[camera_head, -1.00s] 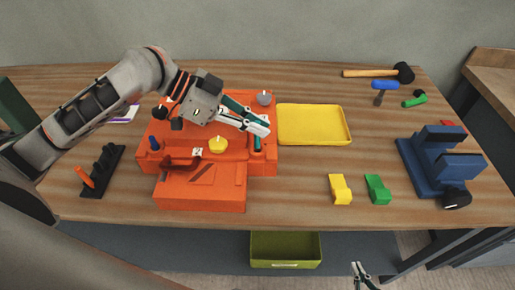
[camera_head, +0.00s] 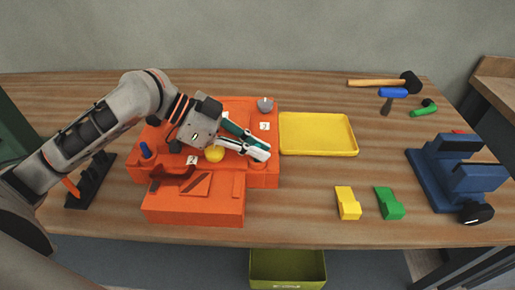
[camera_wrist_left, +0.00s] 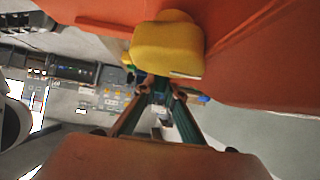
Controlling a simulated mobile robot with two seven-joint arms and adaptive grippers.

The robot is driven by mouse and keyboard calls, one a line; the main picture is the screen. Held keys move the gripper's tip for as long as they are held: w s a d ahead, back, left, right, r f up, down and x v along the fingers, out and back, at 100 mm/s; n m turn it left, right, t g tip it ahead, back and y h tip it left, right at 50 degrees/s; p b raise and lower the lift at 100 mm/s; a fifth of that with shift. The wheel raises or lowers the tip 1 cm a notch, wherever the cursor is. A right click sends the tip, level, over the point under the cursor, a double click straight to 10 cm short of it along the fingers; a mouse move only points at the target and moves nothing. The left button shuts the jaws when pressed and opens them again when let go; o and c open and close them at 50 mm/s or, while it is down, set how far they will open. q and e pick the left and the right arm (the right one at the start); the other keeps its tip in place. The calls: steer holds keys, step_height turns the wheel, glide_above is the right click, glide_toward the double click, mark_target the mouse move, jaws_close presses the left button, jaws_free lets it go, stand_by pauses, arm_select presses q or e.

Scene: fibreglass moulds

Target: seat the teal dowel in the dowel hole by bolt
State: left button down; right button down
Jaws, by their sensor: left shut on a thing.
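My left gripper (camera_head: 259,151) reaches over the right half of the orange mould (camera_head: 196,212) in the head view. It is shut on the teal dowel, which the fingers almost wholly hide, so I cannot tell whether the dowel is in a hole. The wrist view shows the fingers (camera_wrist_left: 160,88) close together beside a yellow knob (camera_wrist_left: 168,48). The same yellow knob (camera_head: 214,154) stands on the mould, left of the fingertips. A blue peg (camera_head: 145,150) stands at the mould's left side. My right gripper is not in view.
A yellow tray (camera_head: 318,151) lies just right of the mould. A yellow block (camera_head: 348,203), a green block (camera_head: 389,203) and a blue vise (camera_head: 450,172) stand farther right. A black rack (camera_head: 88,184) is at left. A grey knob (camera_head: 265,104) rises behind the gripper.

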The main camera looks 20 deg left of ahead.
arm_select(q)
steer(key=shift+f, duration=0.1)
steer(key=c, duration=2.1)
jaws_free()
steer(key=shift+f, duration=0.1)
steer(key=shift+c, duration=0.2)
steer(key=shift+a+r, duration=0.2)
steer(key=shift+r, duration=0.1)
steer(key=v, duration=1.1)
steer(key=shift+s+a+r+p, duration=0.15)
steer(key=shift+s+r+p, duration=0.1)
steer(key=shift+p, duration=0.1)
steer(key=shift+w, duration=0.1)
